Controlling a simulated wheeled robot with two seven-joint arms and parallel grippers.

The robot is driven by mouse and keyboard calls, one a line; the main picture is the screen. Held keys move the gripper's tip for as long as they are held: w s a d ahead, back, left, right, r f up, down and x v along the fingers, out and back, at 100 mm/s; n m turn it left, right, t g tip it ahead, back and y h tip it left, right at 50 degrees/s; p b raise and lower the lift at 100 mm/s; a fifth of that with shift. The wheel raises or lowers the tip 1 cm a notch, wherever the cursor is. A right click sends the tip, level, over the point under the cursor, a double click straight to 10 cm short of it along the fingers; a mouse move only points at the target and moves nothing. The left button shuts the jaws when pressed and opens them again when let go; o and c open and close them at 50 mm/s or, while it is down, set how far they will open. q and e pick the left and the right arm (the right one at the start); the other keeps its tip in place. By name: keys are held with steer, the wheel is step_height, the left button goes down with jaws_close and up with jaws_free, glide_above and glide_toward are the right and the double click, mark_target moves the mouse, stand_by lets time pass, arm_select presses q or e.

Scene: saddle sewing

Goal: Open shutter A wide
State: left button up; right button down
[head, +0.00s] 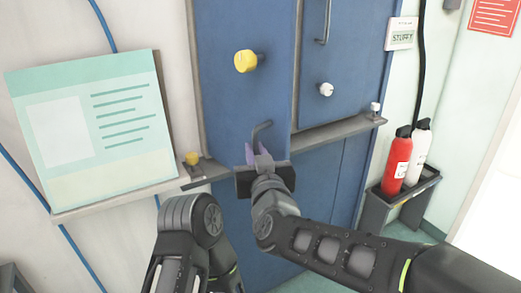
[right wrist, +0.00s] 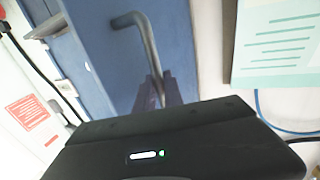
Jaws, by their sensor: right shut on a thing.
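A blue shutter panel (head: 225,100) with a yellow knob (head: 246,61) stands left of a second blue panel (head: 345,65) with a white knob (head: 326,89). I see no letter that marks which is shutter A. A bent grey handle (head: 262,129) sits low on the left panel. My right gripper (head: 258,154) is shut on this handle, its purple fingers around the lower part. The right wrist view shows the handle (right wrist: 144,42) running down between the fingers (right wrist: 160,92). How far the left panel stands open is unclear. My left arm shows at the bottom; its fingers are not visible.
A grey ledge (head: 340,131) runs below the panels, with a small white knob (head: 375,107) and a small yellow knob (head: 192,158) on it. A pale green board (head: 95,125) stands at left. Red (head: 396,163) and white (head: 417,152) extinguishers stand at right.

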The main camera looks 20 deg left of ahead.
steer(key=shift+r, duration=0.25)
steer(key=c, duration=1.8)
jaws_free()
steer(key=shift+a, duration=0.1)
steer(key=shift+c, duration=0.2)
steer(key=shift+o, duration=1.4)
steer(key=shift+w+a+f, duration=0.1)
steer(key=shift+a+f, duration=0.05)
steer(key=shift+o, duration=0.5)
steer(key=shift+s+d+f, duration=0.1)
steer(key=shift+s+d, duration=0.35)
steer(key=b+v, duration=0.2)
steer(key=v, duration=0.4)
steer(key=shift+s+d, duration=0.25)
steer(key=shift+s, duration=0.05)
